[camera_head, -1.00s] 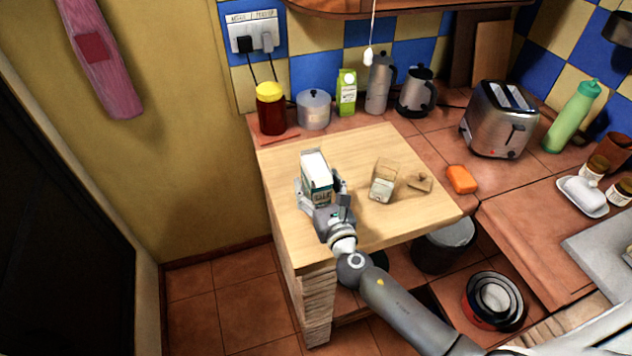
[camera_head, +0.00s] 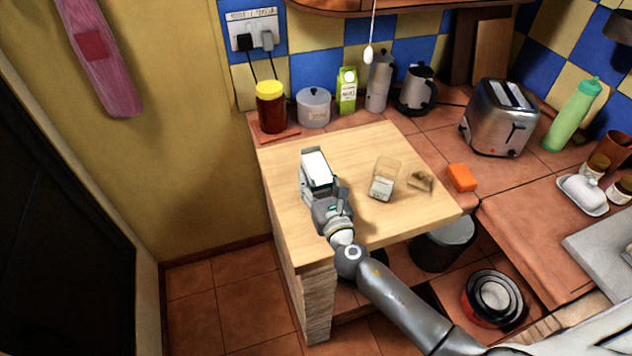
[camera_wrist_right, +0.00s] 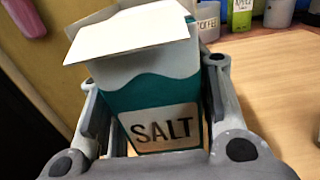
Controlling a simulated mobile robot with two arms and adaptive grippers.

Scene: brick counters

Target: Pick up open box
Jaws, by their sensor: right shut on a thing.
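The open box is a white and teal salt carton (camera_head: 315,167) at the left part of the wooden worktop, its pale top flap folded over. My right gripper (camera_head: 320,187) is shut on it, with fingers along both sides, and partly hides its label in the head view. In the right wrist view, the carton (camera_wrist_right: 160,95) stands between the fingers with its SALT label facing the camera. I cannot tell whether its base touches the worktop. My left gripper is not in view.
A glass jar (camera_head: 384,178) and a small brown object (camera_head: 420,181) sit to the right on the wooden worktop (camera_head: 390,145). An orange sponge (camera_head: 461,178) lies beyond them. A red-brown jar (camera_head: 270,108) and a lidded pot (camera_head: 313,107) stand behind.

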